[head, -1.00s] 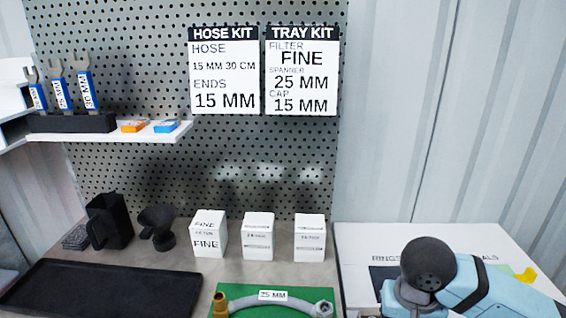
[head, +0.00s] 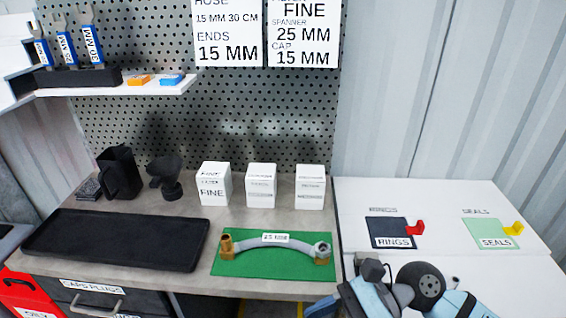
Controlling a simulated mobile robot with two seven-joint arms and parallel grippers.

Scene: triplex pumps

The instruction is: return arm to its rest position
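My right arm (head: 372,296) shows at the bottom right in the head view, light blue with dark round joints. It is folded low in front of the white cabinet. Its gripper fingers are not visible. My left arm and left gripper are not in view.
A hose (head: 270,244) labelled 25 MM lies on a green mat (head: 236,268). A black tray (head: 115,240) is left of it. Three white filter boxes (head: 261,186) stand behind. The white cabinet top (head: 440,200) carries a RINGS panel (head: 392,242) and a SEALS panel (head: 492,242).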

